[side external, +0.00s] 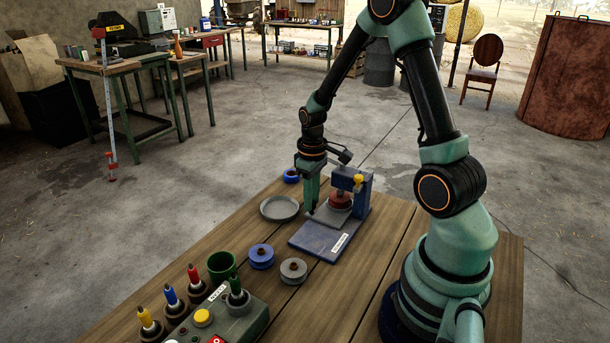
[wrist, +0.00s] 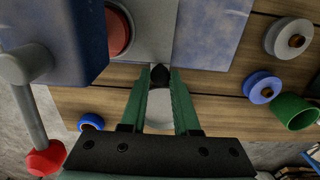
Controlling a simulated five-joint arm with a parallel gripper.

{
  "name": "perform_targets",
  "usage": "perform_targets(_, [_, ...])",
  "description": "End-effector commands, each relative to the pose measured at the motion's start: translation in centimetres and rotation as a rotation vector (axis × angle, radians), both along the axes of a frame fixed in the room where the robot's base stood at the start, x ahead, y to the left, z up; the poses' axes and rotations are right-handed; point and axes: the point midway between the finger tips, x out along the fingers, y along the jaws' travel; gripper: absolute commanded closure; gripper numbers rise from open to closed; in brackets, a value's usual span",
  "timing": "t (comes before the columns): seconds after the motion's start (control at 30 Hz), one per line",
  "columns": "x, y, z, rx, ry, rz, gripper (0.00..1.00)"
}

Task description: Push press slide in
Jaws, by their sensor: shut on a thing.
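The blue press (side external: 364,199) stands on a blue base (side external: 318,241) with a white label. Its grey slide (side external: 331,217) lies on the base and also shows in the wrist view (wrist: 152,32). A red round piece (side external: 340,201) is at the press head, which partly covers it in the wrist view (wrist: 119,32). My gripper (side external: 311,210) points down at the slide's outer end. In the wrist view its fingers (wrist: 160,78) are shut on a small dark knob (wrist: 160,73) at the slide's edge. The fingers partly hide the knob.
A grey dish (side external: 279,208) lies close beside my gripper. Near the base are a blue wheel (side external: 261,257), a grey wheel (side external: 293,271) and a green cup (side external: 221,266). A control box (side external: 222,318) stands at the front. A red-knobbed lever (wrist: 46,158) sticks out from the press.

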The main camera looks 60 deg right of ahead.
Motion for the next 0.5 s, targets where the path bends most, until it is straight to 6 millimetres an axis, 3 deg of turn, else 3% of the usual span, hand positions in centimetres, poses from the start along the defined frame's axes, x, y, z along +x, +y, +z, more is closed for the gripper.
perform_targets(0.03, [0.1,-0.06,0.05,-0.002,-0.004,-0.001,1.0])
perform_targets(0.07, [0.1,-0.06,0.05,-0.002,-0.004,-0.001,0.67])
perform_targets(0.23, [0.07,-0.03,0.03,-0.001,-0.003,-0.001,0.02])
perform_targets(0.5, [0.04,-0.01,0.13,-0.001,-0.001,-0.001,0.0])
